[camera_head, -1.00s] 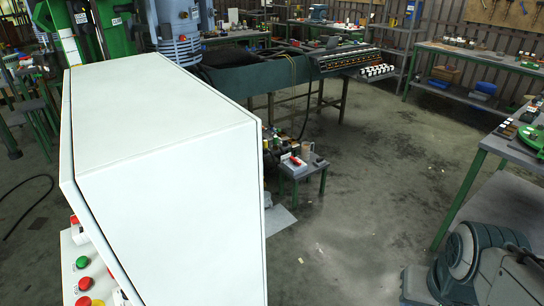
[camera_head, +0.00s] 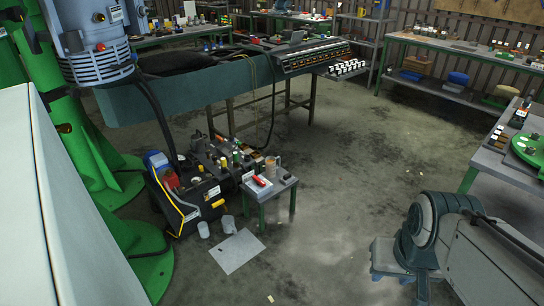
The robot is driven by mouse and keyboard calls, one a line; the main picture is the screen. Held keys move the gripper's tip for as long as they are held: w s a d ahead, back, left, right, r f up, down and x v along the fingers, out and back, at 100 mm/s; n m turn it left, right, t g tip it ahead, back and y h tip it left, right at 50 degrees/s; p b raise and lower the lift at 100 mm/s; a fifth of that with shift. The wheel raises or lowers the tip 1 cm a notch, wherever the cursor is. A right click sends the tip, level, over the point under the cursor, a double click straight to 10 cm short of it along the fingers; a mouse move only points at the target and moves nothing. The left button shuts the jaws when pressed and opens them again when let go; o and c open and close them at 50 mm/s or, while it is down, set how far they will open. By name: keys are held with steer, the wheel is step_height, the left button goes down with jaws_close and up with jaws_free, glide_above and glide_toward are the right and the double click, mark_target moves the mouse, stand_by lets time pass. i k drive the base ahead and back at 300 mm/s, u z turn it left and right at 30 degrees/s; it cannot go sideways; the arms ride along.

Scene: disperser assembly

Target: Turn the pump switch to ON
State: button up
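A black pump-like unit (camera_head: 203,190) with a blue and red part (camera_head: 160,170) and yellow details stands on the floor, left of the middle. I cannot make out a pump switch on it at this size. The white cabinet (camera_head: 60,220) fills the left edge, and its button panel is out of view. A grey and dark teal arm joint (camera_head: 432,230), likely part of my own arm, shows at the lower right. My gripper is not in view.
A small green-legged table (camera_head: 270,187) with a red item and a mug stands beside the black unit. A green column base (camera_head: 150,270) is at the left. Open floor (camera_head: 340,160) lies at the centre and right.

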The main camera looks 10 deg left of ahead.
mark_target(260, 181)
steer(key=u, duration=0.05)
steer(key=i, duration=1.3)
steer(key=z, duration=0.25)
steer(key=i, duration=1.2)
steer(key=u, duration=1.2)
steer(key=i, duration=0.75)
steer(key=u, duration=0.7)
